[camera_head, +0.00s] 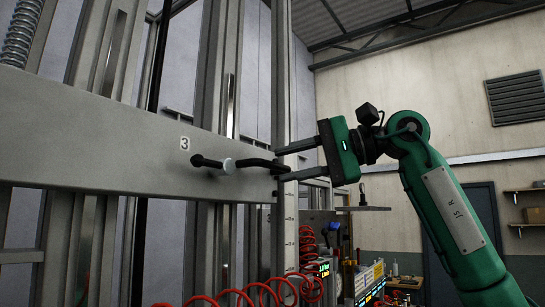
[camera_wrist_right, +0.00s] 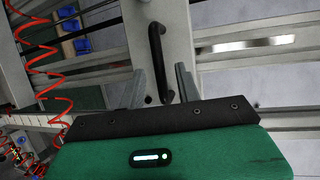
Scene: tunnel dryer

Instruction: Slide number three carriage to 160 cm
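The number three carriage (camera_head: 90,135) is a wide grey beam across the left of the head view, with a small "3" label (camera_head: 184,143). My right gripper (camera_head: 279,166) is open, one finger above and one below the handle's right end. In the right wrist view the handle (camera_wrist_right: 157,50) runs down between the spread fingers (camera_wrist_right: 162,84); contact cannot be told. A pale scale strip (camera_head: 291,230) stands upright below the beam's end; its figures are unreadable. My left gripper is out of view.
Vertical grey rails (camera_head: 225,70) stand behind the carriage. Red coiled hose (camera_head: 270,292) hangs below it, near lit control boxes (camera_head: 322,268). Open room lies to the right, before the wall.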

